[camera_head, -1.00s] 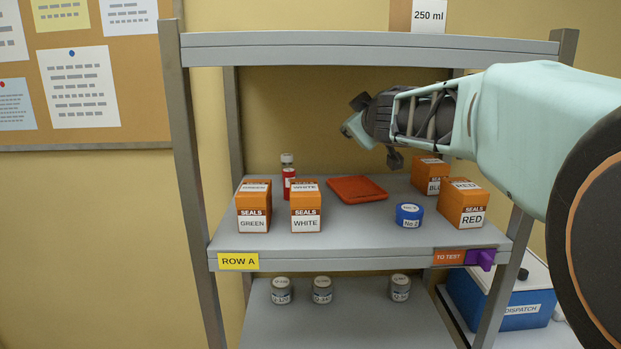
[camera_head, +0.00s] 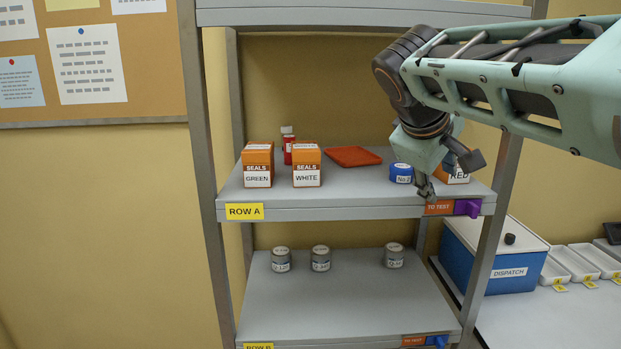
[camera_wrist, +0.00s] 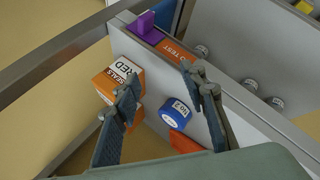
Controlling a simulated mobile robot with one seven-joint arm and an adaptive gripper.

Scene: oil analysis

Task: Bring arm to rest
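My arm reaches in from the right in the head view and bends down at the wrist. My gripper (camera_head: 449,177) hangs before the right front of the ROW A shelf (camera_head: 330,203) and overlaps the red seals box (camera_head: 459,178). In the wrist view my gripper (camera_wrist: 159,84) has its two fingers spread apart, with nothing held between them. The blue round container No 2 (camera_head: 401,173) stands on the shelf just left of the gripper in the head view; it also shows beyond the fingers in the wrist view (camera_wrist: 175,115).
On ROW A stand the green seals box (camera_head: 258,165), the white seals box (camera_head: 306,166), a red bottle (camera_head: 288,146) and an orange-red tray (camera_head: 354,156). Several grey jars (camera_head: 320,259) stand on the shelf below. A blue DISPATCH box (camera_head: 490,265) is at right. The shelf's right post is close to the arm.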

